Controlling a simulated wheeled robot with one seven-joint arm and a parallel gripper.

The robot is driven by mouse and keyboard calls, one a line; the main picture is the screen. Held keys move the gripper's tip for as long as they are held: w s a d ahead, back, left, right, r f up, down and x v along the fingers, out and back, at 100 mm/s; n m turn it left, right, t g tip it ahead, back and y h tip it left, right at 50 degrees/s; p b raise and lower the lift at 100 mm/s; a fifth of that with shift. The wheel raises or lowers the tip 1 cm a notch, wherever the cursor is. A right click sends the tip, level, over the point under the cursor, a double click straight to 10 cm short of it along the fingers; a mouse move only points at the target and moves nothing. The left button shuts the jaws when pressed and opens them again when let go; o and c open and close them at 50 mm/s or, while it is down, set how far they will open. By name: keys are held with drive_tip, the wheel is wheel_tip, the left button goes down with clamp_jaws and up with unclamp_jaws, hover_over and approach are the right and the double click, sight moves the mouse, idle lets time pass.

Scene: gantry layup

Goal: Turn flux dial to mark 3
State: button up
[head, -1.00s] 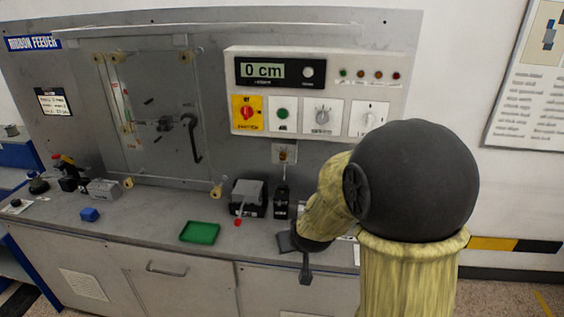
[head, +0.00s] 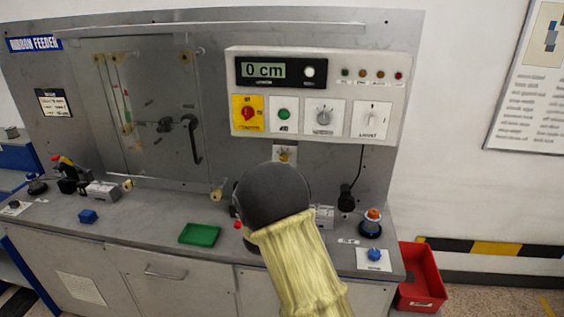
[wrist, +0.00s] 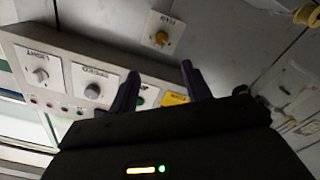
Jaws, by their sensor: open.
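A small pale plate with a brass-coloured knob (head: 284,156) is on the wall below the control panel in the head view. In the wrist view the same knob (wrist: 160,38) shows beyond the fingertips, with a label too small to read surely; it may be the flux dial. My gripper (wrist: 160,70) is open, its two dark fingers apart with nothing between them, and not touching the knob. In the head view my arm hides the gripper. A blue knob (head: 375,254) on a white plate sits at the bench's right end; its label is unreadable. I cannot read a mark on either.
A green tray (head: 200,234) and an orange-topped item (head: 372,222) are on the bench. A red bin (head: 421,278) stands at right.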

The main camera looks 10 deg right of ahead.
drive_tip(key=p+x, duration=0.4)
drive_tip(key=x, duration=1.3)
drive_tip(key=shift+w+a+p, duration=0.15)
drive_tip(key=shift+a+p, duration=0.1)
drive_tip(key=shift+p, duration=0.15)
drive_tip(key=shift+r, duration=0.1)
drive_tip(key=c, duration=1)
